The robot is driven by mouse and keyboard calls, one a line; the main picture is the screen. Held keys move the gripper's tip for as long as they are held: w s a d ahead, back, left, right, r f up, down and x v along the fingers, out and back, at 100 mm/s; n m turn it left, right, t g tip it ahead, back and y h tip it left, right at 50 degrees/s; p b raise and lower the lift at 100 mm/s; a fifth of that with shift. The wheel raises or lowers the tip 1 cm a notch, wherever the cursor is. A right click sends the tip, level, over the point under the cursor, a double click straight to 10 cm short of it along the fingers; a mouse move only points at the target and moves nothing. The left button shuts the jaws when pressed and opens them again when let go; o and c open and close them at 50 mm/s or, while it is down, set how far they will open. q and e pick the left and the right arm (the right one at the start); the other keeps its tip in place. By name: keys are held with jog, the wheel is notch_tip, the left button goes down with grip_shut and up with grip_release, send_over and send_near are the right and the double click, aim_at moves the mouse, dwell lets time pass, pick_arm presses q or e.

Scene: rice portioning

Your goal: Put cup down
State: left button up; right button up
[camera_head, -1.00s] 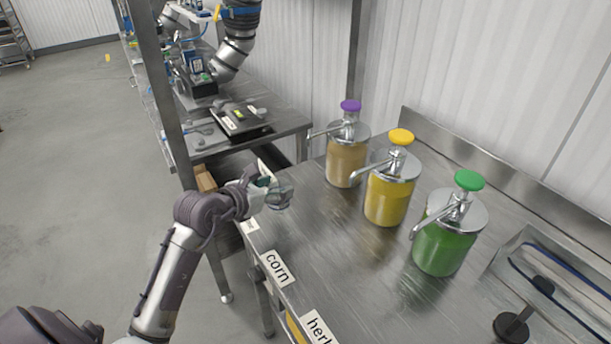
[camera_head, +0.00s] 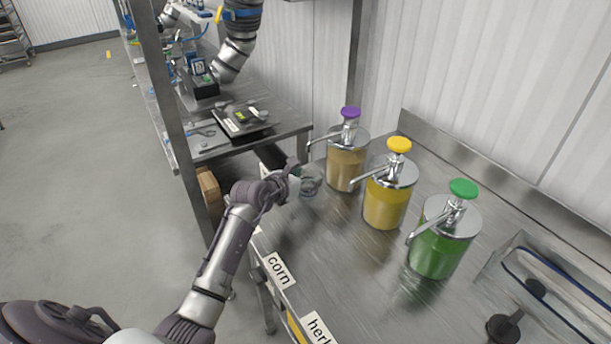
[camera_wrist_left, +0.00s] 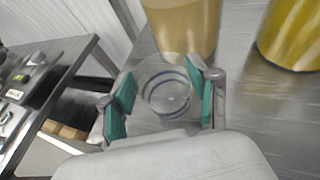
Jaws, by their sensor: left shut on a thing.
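My left gripper (camera_head: 300,180) is shut on a clear glass cup (camera_head: 312,184) close to the purple-topped dispenser (camera_head: 347,157). In the left wrist view the cup (camera_wrist_left: 165,92) sits between the green finger pads of the left gripper (camera_wrist_left: 162,98), with the steel counter just beyond it. I cannot tell whether the cup touches the counter. The dispenser with tan contents (camera_wrist_left: 183,25) is right behind the cup. My right gripper is not in view.
A yellow-topped dispenser (camera_head: 388,190) and a green-topped dispenser (camera_head: 443,235) stand to the right on the steel counter (camera_head: 330,255). A clear bin (camera_head: 540,275) is at far right. A lower side table (camera_head: 280,125) holds a scale-like device (camera_head: 243,122).

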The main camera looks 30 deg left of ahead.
pick_arm(q)
jog(key=shift+f, duration=0.15)
jog(key=o, duration=1.1)
jog(key=shift+o, duration=0.2)
jog(key=shift+s+r, duration=0.1)
jog(key=shift+r, duration=0.15)
jog(key=b+v, duration=0.1)
jog(key=v, duration=1.1)
jog(key=shift+f, duration=0.25)
